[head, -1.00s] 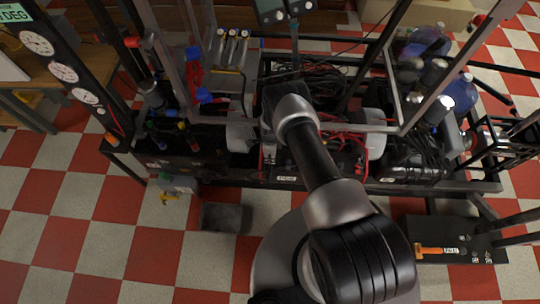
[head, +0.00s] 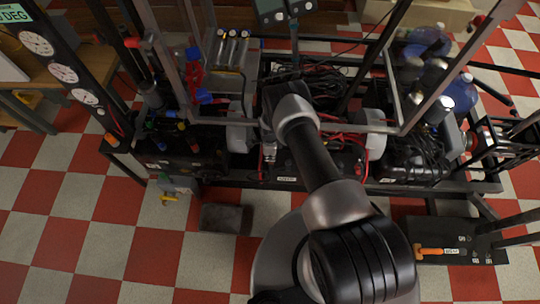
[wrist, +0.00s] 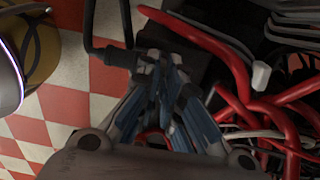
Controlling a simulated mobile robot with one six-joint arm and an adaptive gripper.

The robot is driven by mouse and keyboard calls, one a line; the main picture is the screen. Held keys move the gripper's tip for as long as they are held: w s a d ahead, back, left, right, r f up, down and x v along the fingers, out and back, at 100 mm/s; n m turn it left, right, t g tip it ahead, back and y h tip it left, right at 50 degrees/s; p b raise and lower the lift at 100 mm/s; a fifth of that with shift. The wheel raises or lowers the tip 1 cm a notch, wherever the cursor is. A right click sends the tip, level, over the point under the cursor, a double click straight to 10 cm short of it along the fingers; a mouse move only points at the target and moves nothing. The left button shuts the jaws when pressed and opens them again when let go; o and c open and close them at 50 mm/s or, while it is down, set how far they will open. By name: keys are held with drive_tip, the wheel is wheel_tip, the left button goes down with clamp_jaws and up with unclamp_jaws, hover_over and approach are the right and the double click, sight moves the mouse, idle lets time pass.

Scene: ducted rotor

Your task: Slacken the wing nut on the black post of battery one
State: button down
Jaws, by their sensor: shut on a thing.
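My gripper (wrist: 166,100) shows in the wrist view, its blue-grey fingers close together and pointing down at a black cable end (wrist: 145,68). The fingers are shut on a small part at that cable end, which I take to be the wing nut; the fingers hide it and the black post under it. A black cable (wrist: 92,25) runs from there to the upper left. A dark block (wrist: 185,42), perhaps the battery's top, lies behind the fingertips. In the head view my arm covers most of this spot.
Thick red cables (wrist: 235,75) lie close to the right of the fingers. A metal frame post (head: 435,65) stands right of my arm in the head view. Checkered floor (head: 90,230) is open at lower left.

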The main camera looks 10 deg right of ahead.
drive_tip(key=n+b, duration=0.4)
drive_tip(key=n, duration=0.1)
drive_tip(key=shift+s+f+n, duration=0.1)
drive_tip(key=shift+s+n, duration=0.05)
drive_tip(key=shift+n, duration=0.15)
drive_tip(key=n, duration=0.4)
drive_tip(key=shift+s, duration=0.1)
drive_tip(key=n, duration=0.6)
drive_tip(key=shift+s+d, duration=0.1)
drive_tip(key=n, duration=0.4)
drive_tip(key=shift+s+d+n, duration=0.1)
drive_tip(key=shift+n, duration=0.3)
drive_tip(key=c, duration=1.8)
unclamp_jaws()
drive_tip(key=shift+o, duration=0.2)
